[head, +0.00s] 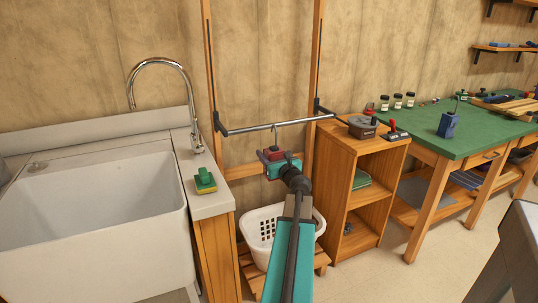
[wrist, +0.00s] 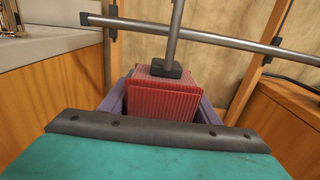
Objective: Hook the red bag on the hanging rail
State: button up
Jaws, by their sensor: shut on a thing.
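The red bag (head: 271,155) is a ribbed red block with a dark cap and a grey stem. In the wrist view the bag (wrist: 162,98) sits between the purple fingers of my gripper (wrist: 162,105), which is shut on it. The stem rises past the hanging rail (wrist: 220,40), crossing in front of it in that view. In the head view my gripper (head: 281,164) is just below the hanging rail (head: 250,128), and the stem's top overlaps the rail. I cannot tell whether its hook is over the bar. The stem's top is out of the wrist view.
A white laundry basket (head: 262,224) stands below. A sink (head: 95,205) with a green-yellow sponge (head: 205,181) on its edge is left. A wooden shelf unit (head: 337,185) is close on the right, with a green-topped workbench (head: 450,135) beyond it.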

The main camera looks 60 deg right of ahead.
jog(key=shift+d, duration=0.1)
jog(key=w+d+f+b, duration=0.3)
jog(key=w+d, duration=0.5)
jog(key=w, duration=0.3)
jog(key=shift+f+b, duration=0.35)
jog(key=shift+f, duration=0.05)
dwell(2.2)
jog(key=shift+w+d, duration=0.1)
jog(key=o, duration=1.3)
jog(key=shift+c, duration=0.2)
